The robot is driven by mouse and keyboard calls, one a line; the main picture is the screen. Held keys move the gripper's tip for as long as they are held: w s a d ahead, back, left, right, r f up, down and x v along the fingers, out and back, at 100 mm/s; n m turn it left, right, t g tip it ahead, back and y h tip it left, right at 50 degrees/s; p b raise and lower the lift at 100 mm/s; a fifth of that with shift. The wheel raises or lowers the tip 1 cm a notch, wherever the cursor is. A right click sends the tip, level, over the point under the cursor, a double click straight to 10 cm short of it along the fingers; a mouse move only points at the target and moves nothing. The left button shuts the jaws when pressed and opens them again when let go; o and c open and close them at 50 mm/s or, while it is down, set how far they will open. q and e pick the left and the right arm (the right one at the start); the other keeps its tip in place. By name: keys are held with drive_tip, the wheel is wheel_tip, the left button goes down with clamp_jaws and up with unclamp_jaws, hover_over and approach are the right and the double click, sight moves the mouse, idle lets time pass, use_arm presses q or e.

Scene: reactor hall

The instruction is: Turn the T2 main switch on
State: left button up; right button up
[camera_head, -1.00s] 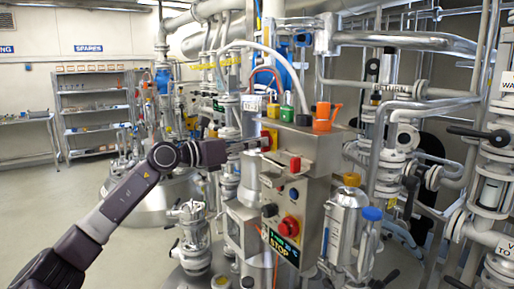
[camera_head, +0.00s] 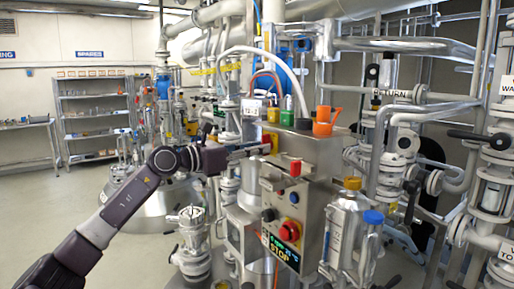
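The grey control box (camera_head: 318,160) stands in the middle, with a small white tag (camera_head: 251,108) at its top left that is too small to read surely. The T2 main switch appears as a yellow plate with red (camera_head: 269,139) high on the box's left face, partly hidden by my gripper. My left gripper (camera_head: 262,150) reaches in from the left, its tip at or just in front of the switch. I cannot tell whether it touches, or whether its fingers are open or shut. My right gripper is not in view.
An orange jug (camera_head: 325,121) stands on top of the box. Steel pipes and valves crowd the right. Open floor lies left, before a shelf (camera_head: 95,112).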

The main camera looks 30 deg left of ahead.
use_arm(q)
drive_tip(key=shift+o, duration=0.7)
drive_tip(key=shift+r, duration=0.2)
drive_tip(key=v, duration=1.2)
drive_tip(key=shift+f, duration=0.15)
idle(0.4)
